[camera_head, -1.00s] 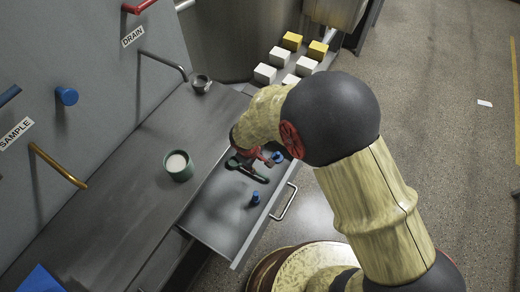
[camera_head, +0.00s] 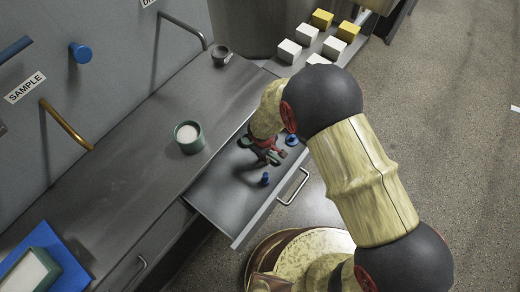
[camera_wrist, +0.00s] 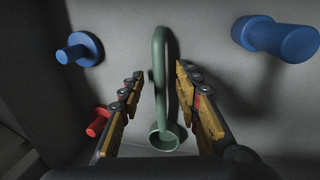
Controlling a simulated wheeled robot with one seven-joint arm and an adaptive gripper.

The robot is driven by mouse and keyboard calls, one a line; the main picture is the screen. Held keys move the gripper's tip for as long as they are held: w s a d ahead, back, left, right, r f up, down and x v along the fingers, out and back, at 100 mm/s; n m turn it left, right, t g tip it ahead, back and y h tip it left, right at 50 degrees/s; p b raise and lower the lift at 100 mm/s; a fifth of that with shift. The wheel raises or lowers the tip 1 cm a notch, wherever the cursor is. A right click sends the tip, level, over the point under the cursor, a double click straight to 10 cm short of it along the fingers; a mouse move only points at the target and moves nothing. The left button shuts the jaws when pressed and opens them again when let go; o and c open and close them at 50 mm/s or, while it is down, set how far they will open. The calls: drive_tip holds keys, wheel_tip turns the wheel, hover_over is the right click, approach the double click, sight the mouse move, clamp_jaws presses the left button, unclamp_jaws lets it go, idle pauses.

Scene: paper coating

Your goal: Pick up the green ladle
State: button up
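The green ladle (camera_wrist: 160,85) lies in the open drawer (camera_head: 222,205). In the wrist view its hooked handle end is at the top and its round cup is at the bottom. My gripper (camera_wrist: 160,72) is open, with one finger on each side of the ladle handle. Gaps show between the fingers and the handle, and I cannot tell the height difference. In the head view my gripper (camera_head: 268,153) is low over the drawer and mostly hides the ladle.
Two blue knob-like pieces (camera_wrist: 80,50) (camera_wrist: 276,38) flank the ladle, and a red one (camera_wrist: 98,122) is at lower left. A green cup (camera_head: 189,138) with white content and a grey bowl (camera_head: 221,55) stand on the counter. A blue mat (camera_head: 15,278) bears a green-rimmed container (camera_head: 35,270).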

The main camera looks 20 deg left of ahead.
drive_tip(key=shift+r, duration=0.1)
drive_tip(key=c, duration=0.8)
clamp_jaws()
